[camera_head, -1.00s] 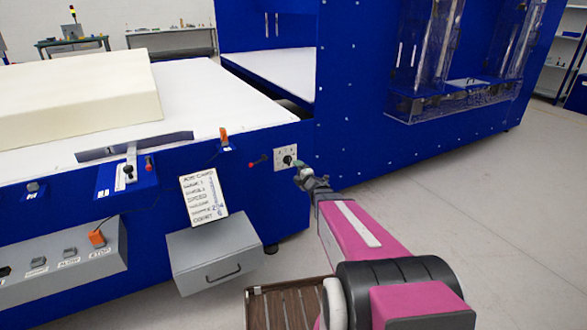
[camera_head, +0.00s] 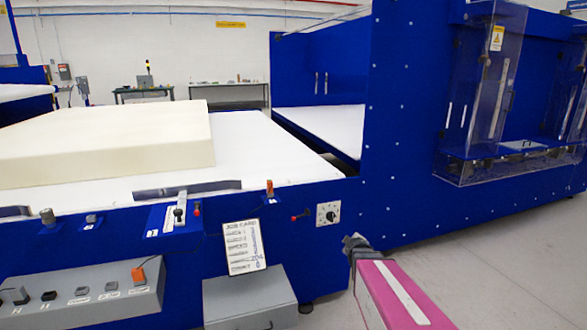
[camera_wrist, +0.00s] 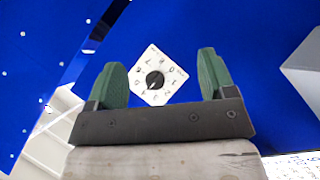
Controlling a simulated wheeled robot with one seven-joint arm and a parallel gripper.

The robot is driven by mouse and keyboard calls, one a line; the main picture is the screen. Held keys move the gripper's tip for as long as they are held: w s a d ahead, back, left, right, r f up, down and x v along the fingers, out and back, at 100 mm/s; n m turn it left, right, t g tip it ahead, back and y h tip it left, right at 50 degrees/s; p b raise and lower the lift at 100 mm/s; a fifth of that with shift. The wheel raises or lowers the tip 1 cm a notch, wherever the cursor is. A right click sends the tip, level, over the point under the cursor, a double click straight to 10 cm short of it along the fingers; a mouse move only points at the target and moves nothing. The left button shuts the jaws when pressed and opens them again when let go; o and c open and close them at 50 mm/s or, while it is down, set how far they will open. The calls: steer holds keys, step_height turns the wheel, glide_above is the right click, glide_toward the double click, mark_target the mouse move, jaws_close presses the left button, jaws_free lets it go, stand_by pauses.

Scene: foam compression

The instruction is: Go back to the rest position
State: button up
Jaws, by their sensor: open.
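My gripper (camera_wrist: 160,80) is open and empty in the wrist view, its two green fingers apart. Between and beyond the fingers is a white dial plate (camera_wrist: 145,90) with a black knob (camera_wrist: 154,79), on the blue machine front. In the head view the dial plate (camera_head: 328,215) is on the blue panel, and the end of my arm (camera_head: 355,243) is just below and right of it. The fingers are too small to make out there. No finger touches the knob.
The blue machine (camera_head: 400,130) fills the middle and right. A cream foam block (camera_head: 110,135) lies on its white bed (camera_head: 250,145). A job card (camera_head: 244,247), a grey drawer box (camera_head: 248,303) and a button box (camera_head: 90,295) stand out from the front. Bare floor (camera_head: 480,270) is free at right.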

steer(key=s+a+m+g, duration=0.2)
steer(key=s+m+g, duration=0.1)
steer(key=s, duration=0.4)
steer(key=s+a+f+m+g+y, duration=0.1)
steer(key=s+a+m+g, duration=0.1)
steer(key=s+g, duration=0.3)
steer(key=s+a+m+g, duration=0.2)
steer(key=s+m+g, duration=0.1)
steer(key=s, duration=0.6)
steer(key=shift+s+a+f+m+g+y, duration=0.35)
steer(key=shift+m+g+y, duration=0.05)
steer(key=shift+m, duration=0.5)
